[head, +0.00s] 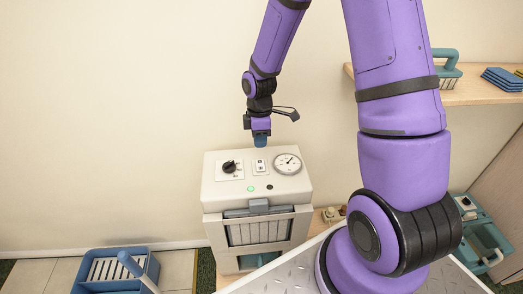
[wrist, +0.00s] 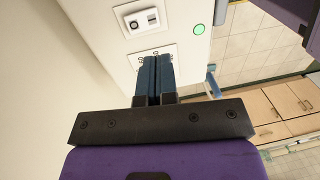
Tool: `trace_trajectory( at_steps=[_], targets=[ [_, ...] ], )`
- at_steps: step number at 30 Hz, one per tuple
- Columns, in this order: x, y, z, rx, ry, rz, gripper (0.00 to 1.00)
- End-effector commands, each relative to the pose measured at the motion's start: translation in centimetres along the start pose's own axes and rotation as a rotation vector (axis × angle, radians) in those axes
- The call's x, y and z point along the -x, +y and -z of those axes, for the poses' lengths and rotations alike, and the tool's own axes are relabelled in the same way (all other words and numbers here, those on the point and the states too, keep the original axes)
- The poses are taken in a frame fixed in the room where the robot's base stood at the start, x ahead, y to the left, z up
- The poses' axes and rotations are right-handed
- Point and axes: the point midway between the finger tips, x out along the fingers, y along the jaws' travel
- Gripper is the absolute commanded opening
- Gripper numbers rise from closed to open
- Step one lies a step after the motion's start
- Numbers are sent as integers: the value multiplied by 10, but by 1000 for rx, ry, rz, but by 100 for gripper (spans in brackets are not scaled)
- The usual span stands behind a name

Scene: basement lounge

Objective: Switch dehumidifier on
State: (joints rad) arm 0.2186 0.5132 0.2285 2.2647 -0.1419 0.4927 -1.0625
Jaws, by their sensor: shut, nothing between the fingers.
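The dehumidifier (head: 222,194) is a pale box with a sloped control top and a grey front grille, in the lower middle of the head view. Its top carries a black knob (head: 230,168), a small rocker switch (head: 260,167) and a round gauge (head: 288,164). A green lamp (head: 250,188) is lit and a dark lamp (head: 269,187) sits beside it. My gripper (head: 260,141) is shut and empty, near the panel's back edge. In the wrist view its blue fingers (wrist: 155,60) cover much of a marked plate; the switch (wrist: 142,20) and green lamp (wrist: 198,29) show beyond.
A blue crate (head: 110,283) stands on the floor at the lower left. A wooden shelf (head: 455,97) at the right holds a teal-handled item (head: 446,67) and blue pads (head: 502,79). A teal caddy (head: 484,240) sits lower right. The wall left of the dehumidifier is bare.

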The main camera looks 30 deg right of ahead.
Motion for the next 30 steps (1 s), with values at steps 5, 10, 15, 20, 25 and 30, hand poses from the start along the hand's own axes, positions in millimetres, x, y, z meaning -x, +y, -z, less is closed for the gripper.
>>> trace_trajectory(
  at_steps=[5, 10, 15, 20, 25, 30],
  targets=[
    [27, -6, 0, 2, 0, -3, 0],
    [42, -10, 0, 1, 1, -1, 0],
    [47, -12, 0, 1, 0, 1, 0],
    [48, -12, 0, 1, 0, 1, 0],
    [47, -12, 0, 2, 0, 1, 0],
    [48, -12, 0, 1, 0, 0, 0]
  ],
)
